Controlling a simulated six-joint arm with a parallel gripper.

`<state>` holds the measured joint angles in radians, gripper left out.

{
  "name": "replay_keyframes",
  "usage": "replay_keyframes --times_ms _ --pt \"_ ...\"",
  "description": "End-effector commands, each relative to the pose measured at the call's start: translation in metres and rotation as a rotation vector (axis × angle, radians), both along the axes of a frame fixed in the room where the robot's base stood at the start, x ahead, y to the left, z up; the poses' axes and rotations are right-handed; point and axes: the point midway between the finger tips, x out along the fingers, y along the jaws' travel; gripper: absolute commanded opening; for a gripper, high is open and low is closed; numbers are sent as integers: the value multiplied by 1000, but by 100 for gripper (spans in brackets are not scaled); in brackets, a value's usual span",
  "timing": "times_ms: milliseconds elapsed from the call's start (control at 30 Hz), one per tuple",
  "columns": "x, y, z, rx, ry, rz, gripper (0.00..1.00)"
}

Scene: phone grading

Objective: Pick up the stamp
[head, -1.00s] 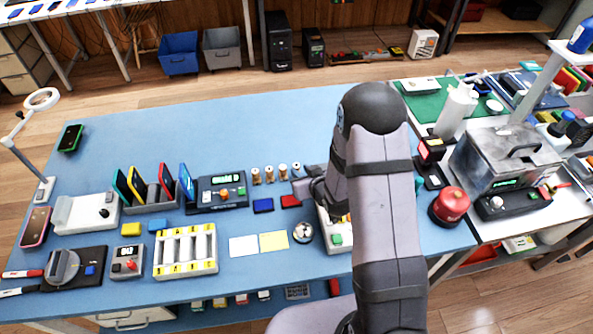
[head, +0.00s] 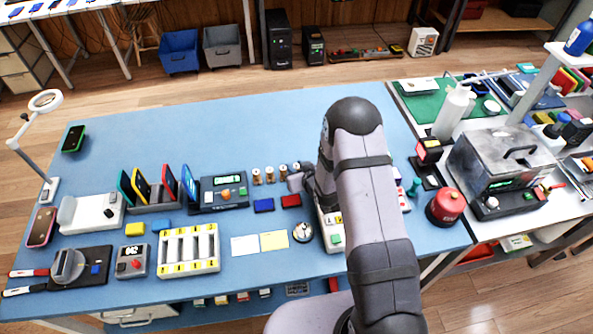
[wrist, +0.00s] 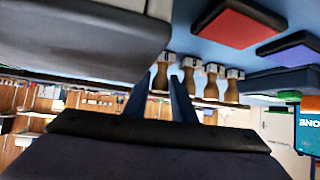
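Several stamps with wooden handles and pale ends stand in a row on the blue table; in the head view I see the leftmost stamp (head: 256,177) and the rightmost stamp (head: 296,167). They also show, upside down, in the wrist view, where one stamp (wrist: 161,73) lies in line with the gap between my fingers and others (wrist: 211,82) stand to its right. My gripper (wrist: 158,92) is open, with its two dark fingers apart and nothing held. In the head view my gripper (head: 295,181) is low beside the right end of the row, partly hidden by my arm.
A red ink pad (head: 291,200) and a blue ink pad (head: 263,205) lie in front of the stamps. A dark device with a green display (head: 224,194) stands to the left. My arm covers part of a white tray (head: 331,234). The table behind the stamps is clear.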

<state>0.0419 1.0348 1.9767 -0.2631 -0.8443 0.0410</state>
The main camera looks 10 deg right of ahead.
Motion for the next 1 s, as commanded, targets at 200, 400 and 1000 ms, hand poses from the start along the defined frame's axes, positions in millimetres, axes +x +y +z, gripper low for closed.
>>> replay_keyframes --times_ms 200,400,1000 --pt "0 0 0 0 0 0 16" --pt "0 0 0 0 0 0 0" --pt "1 0 13 0 -3 1 0"
